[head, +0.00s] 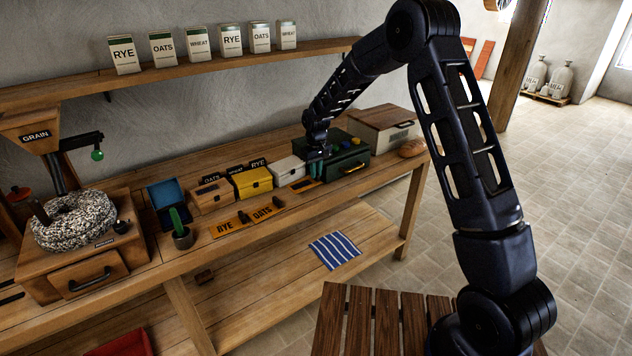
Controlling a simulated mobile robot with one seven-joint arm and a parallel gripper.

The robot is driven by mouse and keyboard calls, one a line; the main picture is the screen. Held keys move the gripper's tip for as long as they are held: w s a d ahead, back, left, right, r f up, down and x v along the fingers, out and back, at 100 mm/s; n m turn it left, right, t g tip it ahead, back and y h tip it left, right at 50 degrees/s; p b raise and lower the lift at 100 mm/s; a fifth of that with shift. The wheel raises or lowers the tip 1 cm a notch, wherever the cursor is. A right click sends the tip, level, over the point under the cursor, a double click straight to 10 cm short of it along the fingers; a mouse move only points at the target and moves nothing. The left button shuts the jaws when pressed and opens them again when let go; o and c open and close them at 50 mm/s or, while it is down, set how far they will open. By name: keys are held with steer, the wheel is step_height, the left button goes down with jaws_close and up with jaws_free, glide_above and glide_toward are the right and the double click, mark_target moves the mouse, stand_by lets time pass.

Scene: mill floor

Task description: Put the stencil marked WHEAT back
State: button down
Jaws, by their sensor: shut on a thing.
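My gripper (317,158) is over the right part of the workbench, between the white box and the dark green box. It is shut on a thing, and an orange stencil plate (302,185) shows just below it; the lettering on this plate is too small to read. Two other orange stencils with dark handles lie flat on the bench front, one marked RYE (226,226) and one marked OATS (262,213). The fingertips and the grip itself are too small to make out clearly.
A wooden box (211,197), a yellow box (252,184) and a white box (289,169) stand in a row behind the stencils. The green box (348,163) is close on the right. The front bench strip right of OATS is clear.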

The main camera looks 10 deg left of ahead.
mark_target(316, 180)
steer(key=shift+f, duration=2.2)
steer(key=shift+f, duration=0.15)
steer(key=c, duration=1.4)
jaws_free()
